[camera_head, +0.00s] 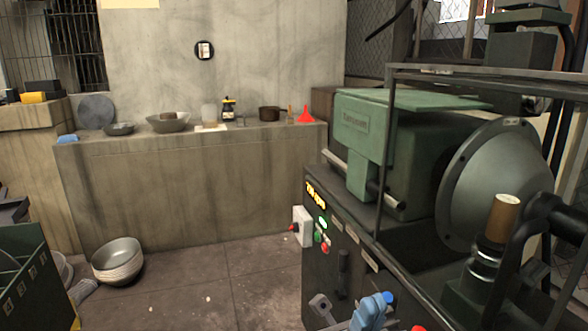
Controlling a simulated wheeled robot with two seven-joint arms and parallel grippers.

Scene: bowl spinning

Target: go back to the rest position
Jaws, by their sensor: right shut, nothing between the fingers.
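My right gripper (511,244) appears as dark curved parts at the right of the head view, close to the machine and beside an upright wooden handle (506,214). It is shut with nothing between the fingers. It is dark against dark machine parts, so its exact outline is hard to make out. I cannot tell whether it touches the handle. My left gripper is not in view.
The green-housed machine (375,120) with its large round plate (480,185) fills the right side. A concrete counter (190,190) runs behind; the middle floor is clear.

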